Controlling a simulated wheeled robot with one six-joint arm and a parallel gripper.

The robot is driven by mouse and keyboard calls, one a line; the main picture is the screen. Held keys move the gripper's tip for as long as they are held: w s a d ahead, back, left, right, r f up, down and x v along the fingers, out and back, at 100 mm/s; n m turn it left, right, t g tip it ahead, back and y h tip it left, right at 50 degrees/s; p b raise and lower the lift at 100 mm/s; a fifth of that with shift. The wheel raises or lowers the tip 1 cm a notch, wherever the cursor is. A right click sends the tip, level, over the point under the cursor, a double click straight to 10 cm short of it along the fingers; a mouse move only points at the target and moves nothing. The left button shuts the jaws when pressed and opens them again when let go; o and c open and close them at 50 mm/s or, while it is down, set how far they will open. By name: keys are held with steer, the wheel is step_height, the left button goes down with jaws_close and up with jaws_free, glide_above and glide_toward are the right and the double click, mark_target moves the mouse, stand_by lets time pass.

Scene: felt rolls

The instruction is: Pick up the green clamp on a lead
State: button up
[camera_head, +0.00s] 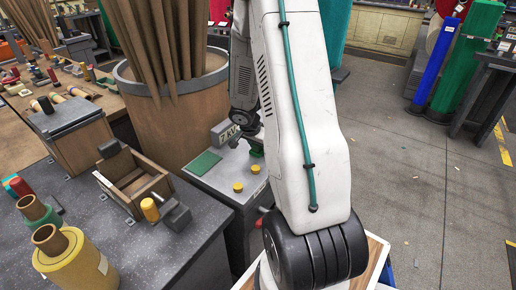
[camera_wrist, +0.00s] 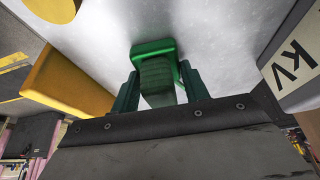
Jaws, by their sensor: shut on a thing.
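The green clamp (camera_wrist: 153,48) is in the middle of the wrist view, against the pale grey metal top of a machine. My gripper (camera_wrist: 160,86) has its two dark green fingers on either side of the clamp, shut on it. The clamp's lower part lies between the fingers. In the head view the clamp (camera_head: 257,151) shows only as a small green patch beside my arm, and my gripper (camera_head: 241,132) is partly hidden by the arm. I cannot make out the lead in either view.
A large yellow block (camera_wrist: 65,82) shows left of my gripper. A tall bin (camera_head: 170,120) of brown rolls stands close behind. Open floor (camera_head: 400,170) lies right.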

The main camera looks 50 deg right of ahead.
steer(key=shift+r, duration=0.15)
step_height(320, 180, up, 10)
steer(key=shift+f, duration=0.1)
stand_by(0.3)
stand_by(0.3)
